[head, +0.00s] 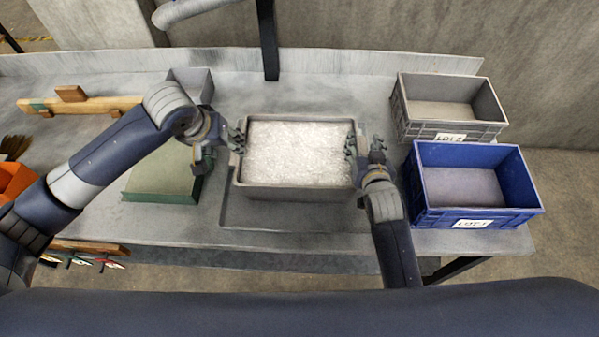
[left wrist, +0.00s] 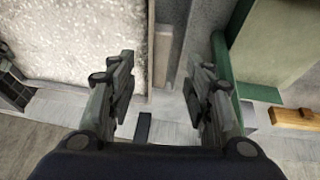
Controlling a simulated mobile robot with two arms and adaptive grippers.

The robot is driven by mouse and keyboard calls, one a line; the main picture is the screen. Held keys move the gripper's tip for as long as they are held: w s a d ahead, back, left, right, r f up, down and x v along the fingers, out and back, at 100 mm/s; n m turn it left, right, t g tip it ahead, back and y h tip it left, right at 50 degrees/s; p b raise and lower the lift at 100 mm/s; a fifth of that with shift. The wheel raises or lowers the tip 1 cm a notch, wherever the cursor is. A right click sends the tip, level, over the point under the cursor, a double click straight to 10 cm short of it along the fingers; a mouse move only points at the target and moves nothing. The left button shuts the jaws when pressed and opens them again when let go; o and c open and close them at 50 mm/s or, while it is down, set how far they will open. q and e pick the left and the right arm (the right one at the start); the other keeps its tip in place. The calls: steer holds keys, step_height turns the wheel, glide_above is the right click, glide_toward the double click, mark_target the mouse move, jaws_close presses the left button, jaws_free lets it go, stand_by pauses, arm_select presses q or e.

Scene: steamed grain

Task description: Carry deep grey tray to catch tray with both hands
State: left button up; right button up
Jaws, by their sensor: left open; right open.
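The deep grey tray (head: 296,193) is near the middle of the bench, filled with white grainy material. It overlaps a shallow, flat grey tray (head: 300,241), which looks like the catch tray; most of that is hidden beneath or behind it. My left gripper (head: 236,142) is open at the deep tray's left edge. In the left wrist view my left gripper (left wrist: 160,92) has its fingers apart, with the deep tray's side wall (left wrist: 161,55) between or just beyond them; I cannot tell contact. My right gripper (head: 362,147) is open at the tray's right edge.
A green-sided tray (head: 160,197) stands close left of my left gripper. A blue crate (head: 475,215) and a grey crate (head: 450,131) stand at the right. A dark post (head: 268,40) rises behind the deep tray. A wooden beam (head: 85,106) lies at the left.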

arm_select(q)
steer(key=shift+v, duration=0.95)
steer(key=shift+r, duration=0.1)
arm_select(e)
steer(key=shift+s, duration=0.2)
steer(key=v, duration=1.1)
steer(key=shift+s+r, duration=0.25)
steer(key=shift+s, duration=0.05)
arm_select(q)
steer(key=shift+s, duration=0.15)
arm_select(e)
steer(key=shift+f, duration=0.1)
